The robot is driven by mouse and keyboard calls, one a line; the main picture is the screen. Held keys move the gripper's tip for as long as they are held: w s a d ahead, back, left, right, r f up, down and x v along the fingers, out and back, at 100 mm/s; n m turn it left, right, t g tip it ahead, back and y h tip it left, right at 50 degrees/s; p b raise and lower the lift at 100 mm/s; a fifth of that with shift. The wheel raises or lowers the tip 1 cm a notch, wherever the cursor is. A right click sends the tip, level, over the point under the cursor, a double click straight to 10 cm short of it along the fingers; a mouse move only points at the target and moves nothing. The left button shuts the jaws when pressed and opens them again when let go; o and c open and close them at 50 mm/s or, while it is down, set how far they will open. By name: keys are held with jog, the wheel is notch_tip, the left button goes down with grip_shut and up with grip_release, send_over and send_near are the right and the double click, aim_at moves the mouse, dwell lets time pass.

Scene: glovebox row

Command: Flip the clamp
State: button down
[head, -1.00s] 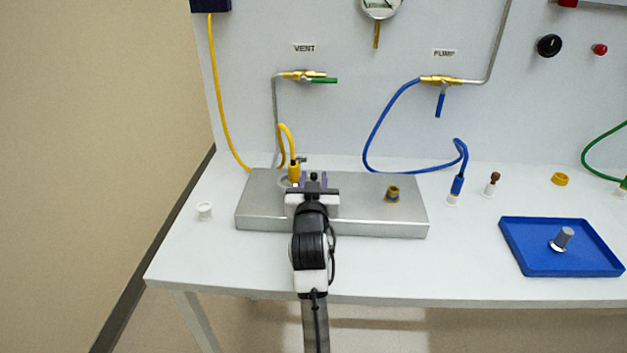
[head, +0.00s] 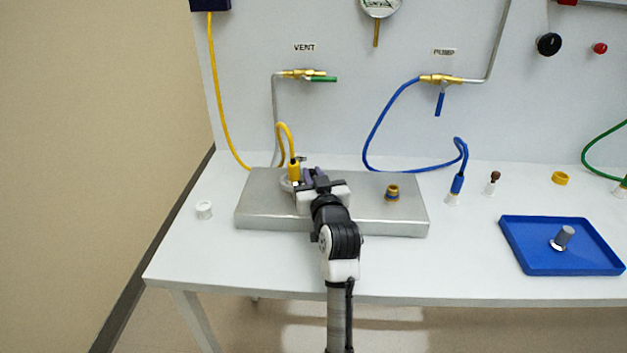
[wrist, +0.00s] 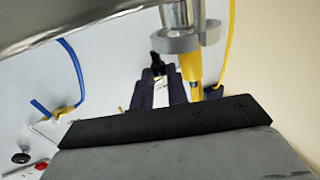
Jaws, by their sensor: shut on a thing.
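The grey ring clamp (head: 287,185) sits around the base of the yellow hose's fitting (head: 294,170) on the left part of the metal block. In the wrist view the clamp (wrist: 176,42) circles a silver stub beside the yellow fitting (wrist: 192,66). My gripper (head: 308,173) is just right of the clamp, tilted toward the upper left. In the wrist view its purple fingers (wrist: 160,72) are close together around a small dark part (wrist: 156,62), which looks like the clamp's fastener. The exact contact is partly hidden by the fingers.
The metal block (head: 375,215) also carries a brass port (head: 392,193) at right. A white cap (head: 204,210) stands left of it. The blue hose end (head: 457,186) and the blue tray (head: 520,260) are to the right. The front table strip is clear.

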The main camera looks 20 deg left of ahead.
jog(key=shift+w+a+f+n+g+y+b, duration=0.1)
jog(key=shift+w+f+n+g+y+b, duration=0.15)
jog(key=shift+n+g+y+b, duration=0.55)
jog(key=shift+r, duration=0.2)
jog(key=c, duration=1.4)
grip_release()
jog(key=shift+o, duration=0.2)
jog(key=shift+a, duration=0.15)
jog(key=shift+s, duration=0.15)
